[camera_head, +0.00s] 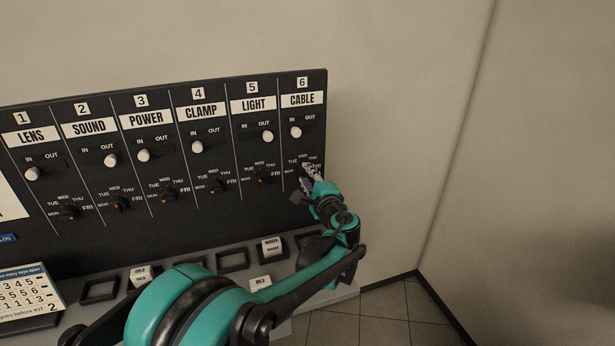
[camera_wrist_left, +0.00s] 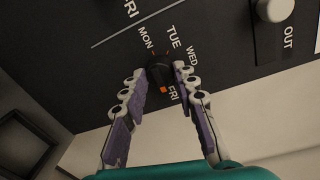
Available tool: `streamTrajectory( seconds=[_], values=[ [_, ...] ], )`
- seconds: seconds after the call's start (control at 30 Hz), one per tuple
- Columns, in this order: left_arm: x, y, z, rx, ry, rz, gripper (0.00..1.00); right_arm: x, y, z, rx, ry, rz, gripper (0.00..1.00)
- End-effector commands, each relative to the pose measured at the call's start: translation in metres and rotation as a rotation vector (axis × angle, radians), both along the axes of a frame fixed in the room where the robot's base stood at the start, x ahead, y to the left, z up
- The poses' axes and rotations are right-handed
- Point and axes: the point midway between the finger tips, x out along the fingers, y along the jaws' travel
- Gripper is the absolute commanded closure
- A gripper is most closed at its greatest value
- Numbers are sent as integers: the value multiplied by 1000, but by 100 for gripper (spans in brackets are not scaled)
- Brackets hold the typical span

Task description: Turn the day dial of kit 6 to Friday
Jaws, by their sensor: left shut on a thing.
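Kit 6, labelled CABLE (camera_head: 302,100), is the rightmost column of the black panel. Its day dial (camera_wrist_left: 160,72) is a black knob with an orange mark, ringed by day labels. In the left wrist view the orange mark lies on the knob's lower side, beside the FRI label (camera_wrist_left: 173,93). MON, TUE and WED read clearly; THU is hidden there by a finger. My left gripper (camera_wrist_left: 162,74) is shut on the dial, one finger on each side. In the head view the gripper (camera_head: 309,174) covers most of this dial. My right gripper is out of view.
The neighbouring kit 5 dial (camera_head: 263,177) is close to the left of my gripper. Above the dial is kit 6's white IN/OUT knob (camera_head: 296,132). A grey ledge (camera_head: 213,270) with frames and labelled blocks runs below. Right of the panel is bare wall and open floor.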

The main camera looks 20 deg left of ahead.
Motion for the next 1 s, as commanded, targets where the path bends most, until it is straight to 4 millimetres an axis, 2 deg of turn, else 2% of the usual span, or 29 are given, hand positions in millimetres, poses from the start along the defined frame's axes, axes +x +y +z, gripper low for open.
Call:
streamTrajectory(
  seconds=[0.2,0.23,0.3,0.67,0.77,1.0],
  values=[
    [0,0,-1,-1,1,-1,100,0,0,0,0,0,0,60],
    [0,0,-1,-1,1,-1,69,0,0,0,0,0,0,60],
    [0,0,-1,-1,1,-1,50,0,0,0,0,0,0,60],
    [-3,-2,0,0,0,-1,50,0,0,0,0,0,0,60],
    [-12,-8,1,0,0,-2,50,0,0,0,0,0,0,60],
    [-54,-38,4,0,0,-5,50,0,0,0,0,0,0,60]
  ],
)
